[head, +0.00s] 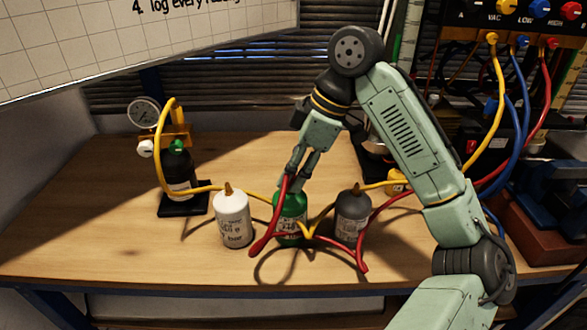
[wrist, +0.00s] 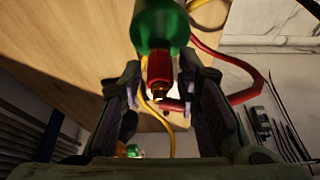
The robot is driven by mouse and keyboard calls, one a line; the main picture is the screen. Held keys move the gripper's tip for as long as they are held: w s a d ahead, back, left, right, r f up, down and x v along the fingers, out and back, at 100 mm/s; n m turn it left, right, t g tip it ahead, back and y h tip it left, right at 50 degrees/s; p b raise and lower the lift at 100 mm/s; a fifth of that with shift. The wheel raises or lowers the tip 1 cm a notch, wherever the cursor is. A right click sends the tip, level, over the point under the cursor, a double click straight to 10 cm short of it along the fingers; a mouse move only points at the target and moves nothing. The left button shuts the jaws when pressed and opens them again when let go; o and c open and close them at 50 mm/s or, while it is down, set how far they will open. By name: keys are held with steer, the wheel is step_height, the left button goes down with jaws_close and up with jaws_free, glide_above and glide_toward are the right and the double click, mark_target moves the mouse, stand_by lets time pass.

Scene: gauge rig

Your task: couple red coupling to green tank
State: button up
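The green tank (head: 290,222) stands upright on the bench between a white and a dark grey tank; it also shows at the top of the wrist view (wrist: 157,24). The red coupling (wrist: 159,68) is in line with the tank's top and appears against it; I cannot tell whether it is fully seated. Its red hose (head: 267,222) drops from beside my fingertips to the bench. My gripper (head: 297,172) points down just above the tank. In the wrist view its fingers (wrist: 160,80) stand either side of the coupling, with narrow gaps, so it looks open.
The white tank (head: 233,220) and dark grey tank (head: 352,217) stand close on either side. A yellow hose (head: 259,194) crosses behind them to the gauge stand (head: 183,207). The red hose loops across the bench front. The wooden bench (head: 90,225) is clear at left.

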steer(key=shift+o, duration=0.5)
steer(key=o, duration=0.5)
steer(key=v, duration=1.2)
